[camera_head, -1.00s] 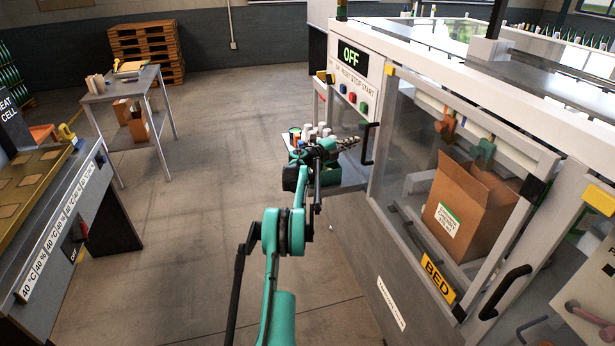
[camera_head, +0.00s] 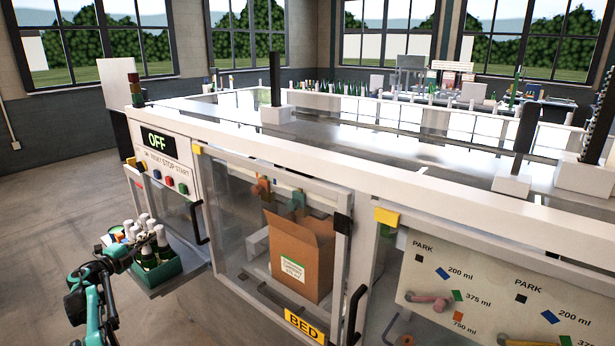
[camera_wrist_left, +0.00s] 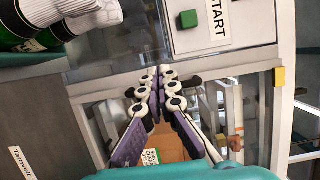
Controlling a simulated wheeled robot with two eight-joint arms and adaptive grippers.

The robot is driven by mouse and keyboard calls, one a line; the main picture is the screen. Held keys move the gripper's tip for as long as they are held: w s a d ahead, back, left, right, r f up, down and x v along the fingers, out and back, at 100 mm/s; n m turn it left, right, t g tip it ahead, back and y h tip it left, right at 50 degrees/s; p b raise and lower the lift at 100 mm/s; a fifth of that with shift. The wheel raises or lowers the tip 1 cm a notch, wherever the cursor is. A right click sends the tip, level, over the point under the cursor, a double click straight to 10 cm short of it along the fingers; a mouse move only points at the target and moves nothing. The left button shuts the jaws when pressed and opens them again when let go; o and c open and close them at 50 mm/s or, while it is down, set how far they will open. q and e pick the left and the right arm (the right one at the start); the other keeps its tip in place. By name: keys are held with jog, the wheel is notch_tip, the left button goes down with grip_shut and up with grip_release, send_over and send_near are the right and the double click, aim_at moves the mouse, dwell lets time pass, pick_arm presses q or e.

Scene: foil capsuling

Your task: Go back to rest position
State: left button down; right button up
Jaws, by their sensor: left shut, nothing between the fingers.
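My left arm comes in at the lower left of the head view, with its gripper (camera_head: 124,257) beside the bottles at the left end of the machine (camera_head: 340,130). In the left wrist view the left gripper (camera_wrist_left: 158,74) has its fingertips together with nothing between them. Behind it are the machine's panel with a green START button (camera_wrist_left: 188,19) and a door frame. The panel display (camera_head: 158,142) reads OFF, with several coloured buttons below it. My right gripper is in neither view.
A green crate (camera_head: 160,272) of white-topped bottles (camera_head: 147,256) stands on a shelf close to my left gripper. A cardboard box (camera_head: 298,255) sits behind the clear door with a black handle (camera_head: 355,315). Open floor (camera_head: 50,200) lies at the left.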

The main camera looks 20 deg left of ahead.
pick_arm(q)
jog(key=w+d+r+n+t+y, duration=0.1)
jog(key=w+d+r+n, duration=0.15)
jog(key=r, duration=0.25)
jog(key=w+d+r+n+y, duration=0.1)
jog(key=w+d+r+y, duration=0.1)
jog(key=d+r, duration=0.3)
jog(key=w+d+r+n+t+y, duration=0.1)
jog(key=w+d+r+n, duration=0.1)
jog(key=r, duration=0.4)
jog(key=s+d+r+n+g+y, duration=0.1)
jog(key=s+d+r+n+y, duration=0.2)
jog(key=d, duration=0.5)
jog(key=d+r+n+g+y, duration=0.2)
jog(key=d+r+n, duration=0.25)
jog(key=d, duration=0.25)
jog(key=s+d+f+n+g+h+b, duration=0.1)
jog(key=s+d+f+g+h, duration=0.3)
jog(key=s+d+f, duration=1)
jog(key=s+d+f+n+g+h, duration=0.4)
jog(key=s+d+f, duration=1.1)
jog(key=s+d, duration=0.5)
jog(key=d+g, duration=0.1)
jog(key=d, duration=0.2)
jog(key=shift+n+g+b, duration=0.3)
jog(key=shift+g+b, duration=0.1)
